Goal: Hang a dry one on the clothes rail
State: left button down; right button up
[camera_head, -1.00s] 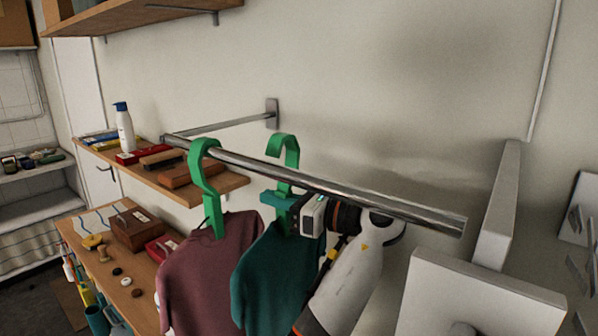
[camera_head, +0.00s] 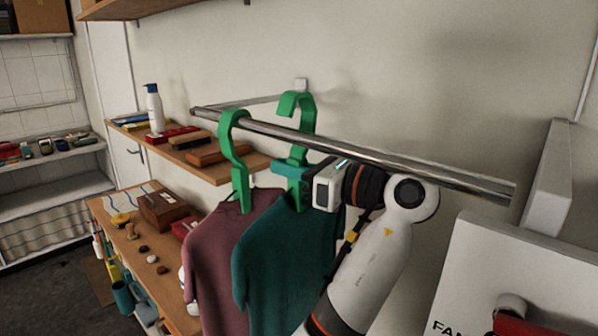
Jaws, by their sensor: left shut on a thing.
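The metal clothes rail (camera_head: 400,165) slants from the back left to the front right. A maroon shirt (camera_head: 215,250) hangs on it by a green hanger (camera_head: 236,165), its hook over the rail. My left gripper (camera_head: 290,170) is shut on the green hanger (camera_head: 299,112) of a teal shirt (camera_head: 280,255), just right of the maroon one. The top of this hook stands above the rail, with its tip over the rail line. I cannot tell whether it touches the rail. The shirts overlap in view. My right gripper is not in view.
A wooden shelf (camera_head: 235,172) behind the rail holds a spray bottle (camera_head: 154,108) and flat boxes. A wooden bench (camera_head: 180,312) with small items stands below, left of the shirts. A white panel with lettering (camera_head: 500,262) stands right, near the rail's front end.

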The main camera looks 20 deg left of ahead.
aim_at(283, 195)
pick_arm(q)
jog(key=shift+s+a+f+b, duration=0.3)
jog(key=shift+s+f+b, duration=0.45)
jog(key=shift+s+b, duration=0.05)
jog(key=shift+s+a+f+b, duration=0.25)
jog(key=shift+s+f+b, duration=0.5)
jog(key=c, duration=1.5)
grip_release()
